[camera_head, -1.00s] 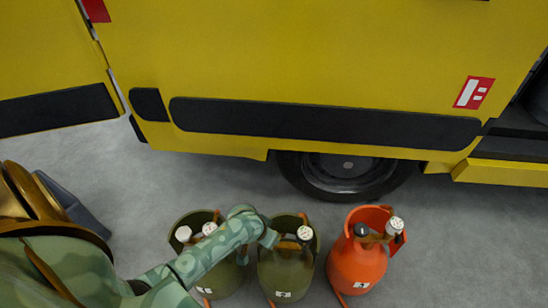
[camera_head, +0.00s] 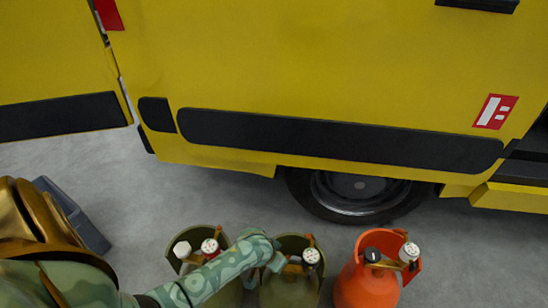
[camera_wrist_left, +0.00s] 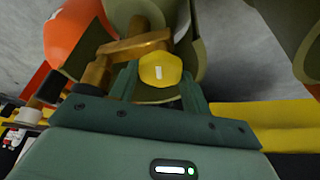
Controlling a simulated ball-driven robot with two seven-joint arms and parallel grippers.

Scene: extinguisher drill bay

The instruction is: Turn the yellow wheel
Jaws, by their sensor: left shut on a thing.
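The yellow wheel (camera_wrist_left: 160,70) is a small knob with a white mark, on the brass valve (camera_wrist_left: 135,45) of the middle olive cylinder (camera_head: 290,292). In the left wrist view it sits between the two fingers of my left gripper (camera_wrist_left: 158,82), which is shut on it. In the head view my left gripper (camera_head: 274,260) reaches the top of the middle cylinder from the left, and the wheel is hidden there. My right gripper is in neither view.
An orange cylinder (camera_head: 366,288) stands to the right and another olive cylinder (camera_head: 228,292) to the left, both close by. A round gauge (camera_head: 311,256) sits beside my gripper. A yellow van (camera_head: 300,60) stands behind, with bare grey floor (camera_head: 190,190) between.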

